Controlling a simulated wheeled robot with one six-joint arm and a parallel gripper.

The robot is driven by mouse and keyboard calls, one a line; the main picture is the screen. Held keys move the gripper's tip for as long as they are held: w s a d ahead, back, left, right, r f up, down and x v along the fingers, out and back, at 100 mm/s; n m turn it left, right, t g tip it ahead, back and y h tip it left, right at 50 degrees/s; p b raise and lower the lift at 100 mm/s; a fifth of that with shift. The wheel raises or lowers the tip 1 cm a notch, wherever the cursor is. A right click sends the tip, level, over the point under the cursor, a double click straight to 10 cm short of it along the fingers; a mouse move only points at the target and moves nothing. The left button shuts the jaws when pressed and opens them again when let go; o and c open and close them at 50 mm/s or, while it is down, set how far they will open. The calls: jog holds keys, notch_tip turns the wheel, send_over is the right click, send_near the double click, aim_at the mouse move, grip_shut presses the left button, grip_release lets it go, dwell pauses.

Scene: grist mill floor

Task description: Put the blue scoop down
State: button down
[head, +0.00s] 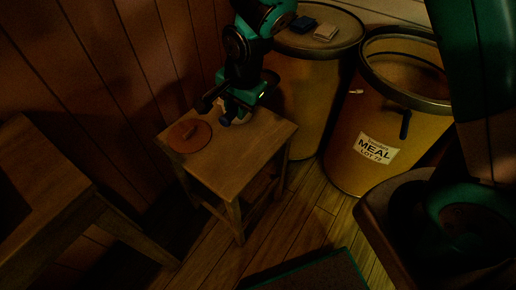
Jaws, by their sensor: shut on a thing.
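My gripper (229,108) is over the back of a small wooden stool (238,163), pointing down. It is shut on the blue scoop (226,121), of which only a small dark blue part shows below the fingers. The rest of the scoop is hidden by the gripper and the dim light. The scoop is close to the stool top, but I cannot tell whether it touches it.
A round reddish-brown lid (189,136) with a knob lies on the stool's left part. A pale thing (243,118) is partly hidden behind the gripper. The stool's front top is clear. An open meal barrel (349,150) and a closed barrel (304,100) stand right; a wooden table (45,185) stands left.

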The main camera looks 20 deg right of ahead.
aim_at(239, 163)
jog(key=shift+a+f, duration=0.15)
jog(key=shift+a, duration=0.2)
jog(key=shift+m, duration=0.3)
jog(key=s+x, duration=0.1)
jog(key=x, duration=0.5)
jog(key=s+d+b+x, duration=0.1)
jog(key=x, duration=0.5)
jog(key=s+d+b+x, duration=0.1)
jog(key=x, duration=0.6)
jog(key=shift+s+f, duration=0.2)
jog(key=shift+f, duration=0.25)
jog(key=shift+f, duration=0.15)
jog(key=c, duration=1)
grip_release()
jog(key=shift+o, duration=0.2)
